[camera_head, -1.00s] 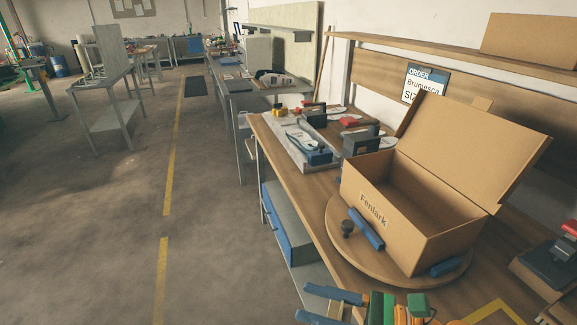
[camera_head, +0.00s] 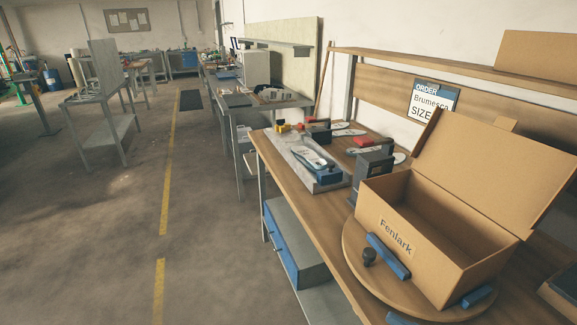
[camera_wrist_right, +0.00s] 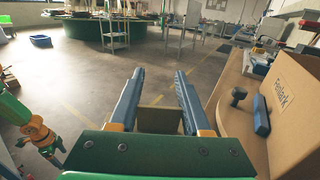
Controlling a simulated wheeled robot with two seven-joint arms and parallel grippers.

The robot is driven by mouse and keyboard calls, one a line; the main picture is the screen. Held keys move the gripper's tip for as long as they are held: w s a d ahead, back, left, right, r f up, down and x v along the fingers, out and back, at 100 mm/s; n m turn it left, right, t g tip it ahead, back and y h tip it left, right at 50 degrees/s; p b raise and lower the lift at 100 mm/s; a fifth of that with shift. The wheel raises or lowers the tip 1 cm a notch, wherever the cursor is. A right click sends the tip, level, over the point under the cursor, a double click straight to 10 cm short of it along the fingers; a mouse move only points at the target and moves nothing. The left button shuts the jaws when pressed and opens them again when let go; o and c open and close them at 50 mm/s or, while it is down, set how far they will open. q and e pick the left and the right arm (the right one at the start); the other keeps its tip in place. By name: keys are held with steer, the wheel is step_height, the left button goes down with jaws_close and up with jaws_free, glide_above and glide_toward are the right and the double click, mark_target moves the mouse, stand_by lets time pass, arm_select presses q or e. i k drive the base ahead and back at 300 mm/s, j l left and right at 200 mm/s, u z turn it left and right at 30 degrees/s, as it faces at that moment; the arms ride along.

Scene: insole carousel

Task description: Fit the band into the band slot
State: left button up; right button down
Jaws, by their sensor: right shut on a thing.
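My right gripper (camera_wrist_right: 158,85) is shut on a tan, flat-edged thing (camera_wrist_right: 158,122), which shows between its two blue fingers in the right wrist view. It may be the band, but I cannot tell for sure. A turntable (camera_head: 357,262) carries an open cardboard box marked Fenlark (camera_head: 398,238), with a black knob (camera_head: 369,257) and a blue bar (camera_head: 388,256) in front. I cannot make out the band slot. My left gripper is not in view.
Behind the box on the bench are a grey tray (camera_head: 284,147) with an insole (camera_head: 312,158) and dark block-like fixtures (camera_head: 374,167). An order sign (camera_head: 433,101) hangs on the back board. Blue drawers (camera_head: 282,245) are below. Open floor lies left of the bench.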

mark_target(293, 143)
steer(key=i+j+z, duration=0.1)
steer(key=i+j, duration=0.6)
steer(key=i+j+z, duration=0.1)
steer(key=i+j, duration=0.55)
steer(key=j, duration=0.2)
steer(key=i+z, duration=0.2)
steer(key=i, duration=0.7)
